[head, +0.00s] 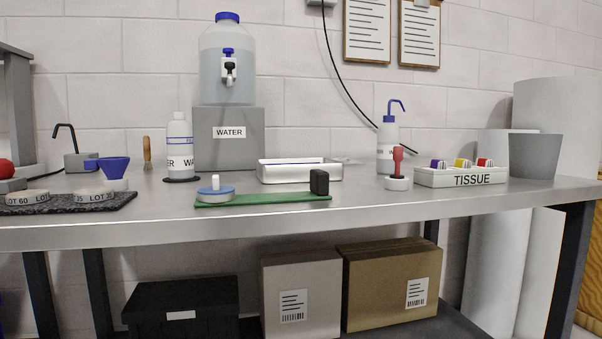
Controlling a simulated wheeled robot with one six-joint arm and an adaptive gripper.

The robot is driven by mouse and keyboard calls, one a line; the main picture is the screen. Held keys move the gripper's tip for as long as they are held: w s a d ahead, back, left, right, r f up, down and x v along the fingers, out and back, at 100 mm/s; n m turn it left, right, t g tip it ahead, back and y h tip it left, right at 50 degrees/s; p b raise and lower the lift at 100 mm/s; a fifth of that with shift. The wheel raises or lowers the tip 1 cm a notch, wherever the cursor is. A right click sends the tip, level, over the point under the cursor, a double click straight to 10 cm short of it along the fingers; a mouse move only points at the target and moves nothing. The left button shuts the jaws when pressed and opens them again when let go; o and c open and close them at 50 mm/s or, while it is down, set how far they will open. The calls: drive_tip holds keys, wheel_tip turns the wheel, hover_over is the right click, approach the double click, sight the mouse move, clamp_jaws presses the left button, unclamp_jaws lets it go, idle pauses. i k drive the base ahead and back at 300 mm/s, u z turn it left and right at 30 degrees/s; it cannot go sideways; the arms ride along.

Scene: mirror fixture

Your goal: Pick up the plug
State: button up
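No thing is clearly recognisable as the plug. On the table's front middle lies a flat green board (262,199). At its left end is a round blue-and-white disc (215,194) with an upright white peg (215,181). At its right end stands a small black block (319,182). Further right, a red-handled piece (398,160) stands upright on a round white base (397,184). I cannot tell whether any of these is the plug. My gripper is not in view.
A WATER block (228,150) carries a large jug (227,85). A black cable (344,87) hangs on the wall.

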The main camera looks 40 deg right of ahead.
sight(398, 152)
drive_tip(key=z, duration=1.95)
